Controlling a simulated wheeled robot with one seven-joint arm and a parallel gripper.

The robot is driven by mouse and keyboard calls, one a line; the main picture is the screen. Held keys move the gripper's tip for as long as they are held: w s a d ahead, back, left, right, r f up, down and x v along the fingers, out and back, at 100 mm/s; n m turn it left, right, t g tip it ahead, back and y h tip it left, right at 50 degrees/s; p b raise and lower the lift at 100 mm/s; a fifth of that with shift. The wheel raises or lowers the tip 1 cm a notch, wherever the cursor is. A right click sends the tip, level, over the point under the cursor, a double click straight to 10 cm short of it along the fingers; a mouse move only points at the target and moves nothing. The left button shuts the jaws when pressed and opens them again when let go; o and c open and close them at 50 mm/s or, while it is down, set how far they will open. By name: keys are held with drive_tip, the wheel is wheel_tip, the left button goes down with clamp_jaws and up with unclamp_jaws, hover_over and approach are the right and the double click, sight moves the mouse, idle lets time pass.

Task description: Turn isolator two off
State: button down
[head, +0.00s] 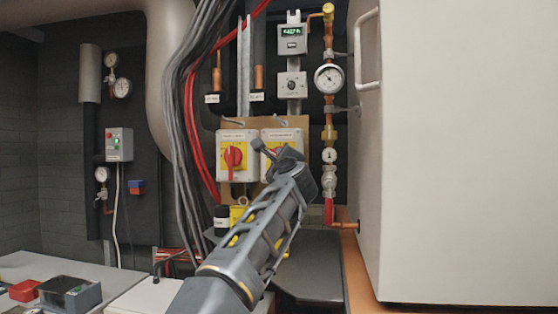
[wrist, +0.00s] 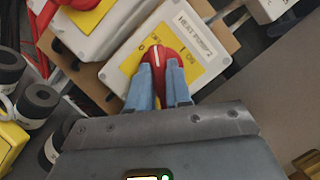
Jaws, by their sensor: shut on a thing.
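Isolator two is a pale box (head: 285,134) with a yellow plate, beside a matching isolator (head: 236,137) on its left in the head view. My gripper (head: 276,154) is in front of it and hides its knob there. In the wrist view, the box (wrist: 190,22) has a label that seems to read heat pump 2. Its red knob (wrist: 170,58) has a white line on it. My gripper (wrist: 160,92) is shut on this knob, with its blue fingers at either side of the handle. The plate's small position marks are hard to read.
The neighbouring isolator's red knob (head: 232,157) is close on the left. Grey and red cables (head: 186,130) hang left of the boxes. Copper pipework with a gauge (head: 328,78) and a large pale cabinet (head: 460,150) stand to the right. Dark cylinders (wrist: 38,105) show in the wrist view.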

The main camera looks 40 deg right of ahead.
drive_tip(key=n+y, duration=0.1)
drive_tip(key=n, duration=0.2)
drive_tip(key=n+g+y, duration=0.1)
drive_tip(key=n, duration=0.2)
drive_tip(key=shift+r+n, duration=0.1)
drive_tip(key=shift+n, duration=0.3)
drive_tip(key=shift+g+y, duration=0.3)
drive_tip(key=c, duration=1)
unclamp_jaws()
drive_tip(key=shift+c, duration=0.2)
drive_tip(key=b+v, duration=0.2)
drive_tip(key=v, duration=0.5)
drive_tip(key=shift+s+a, duration=0.2)
drive_tip(key=shift+s, duration=0.15)
